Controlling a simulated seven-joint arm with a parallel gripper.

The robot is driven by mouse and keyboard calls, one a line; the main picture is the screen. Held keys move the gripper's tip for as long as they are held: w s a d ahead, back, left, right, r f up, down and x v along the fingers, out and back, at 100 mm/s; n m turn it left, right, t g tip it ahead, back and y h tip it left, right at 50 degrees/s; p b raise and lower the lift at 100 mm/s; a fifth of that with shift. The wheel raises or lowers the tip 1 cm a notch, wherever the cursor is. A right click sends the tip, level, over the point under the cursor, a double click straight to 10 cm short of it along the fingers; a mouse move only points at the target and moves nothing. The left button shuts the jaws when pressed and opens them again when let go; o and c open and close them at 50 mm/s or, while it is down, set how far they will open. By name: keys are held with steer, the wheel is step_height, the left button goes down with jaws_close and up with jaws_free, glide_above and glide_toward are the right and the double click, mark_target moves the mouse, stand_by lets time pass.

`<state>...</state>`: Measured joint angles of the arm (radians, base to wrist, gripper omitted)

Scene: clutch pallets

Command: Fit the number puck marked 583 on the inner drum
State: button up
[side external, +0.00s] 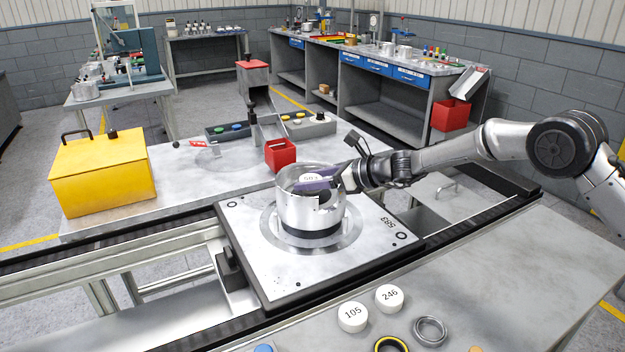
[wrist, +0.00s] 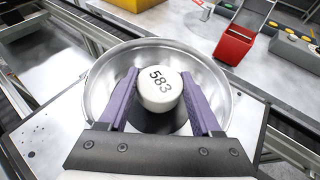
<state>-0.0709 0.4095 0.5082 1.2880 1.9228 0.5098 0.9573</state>
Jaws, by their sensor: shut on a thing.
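The white puck marked 583 (wrist: 159,90) is between the purple fingers of my gripper (wrist: 160,97), which is shut on it. In the wrist view the puck is over the open mouth of the metal drum (wrist: 100,78), with a dark centre below it. In the side view the drum (side external: 297,212) stands upright on a pallet (side external: 290,275) marked 583. My gripper (side external: 318,180) reaches in from the right at the drum's rim, and the puck (side external: 310,178) shows partly behind a finger. I cannot tell whether the puck touches the inner drum, which is mostly hidden.
White pucks marked 105 (side external: 352,316) and 246 (side external: 389,298) lie on the front bench, near a metal ring (side external: 430,330) and a black-yellow ring (side external: 390,345). A red bin (side external: 281,155) stands just behind the drum. A yellow box (side external: 103,172) is at left.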

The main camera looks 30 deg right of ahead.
steer(key=shift+f, duration=0.2)
steer(key=shift+f, duration=0.35)
steer(key=o, duration=1.3)
steer(key=shift+f, duration=0.15)
steer(key=shift+d, duration=0.1)
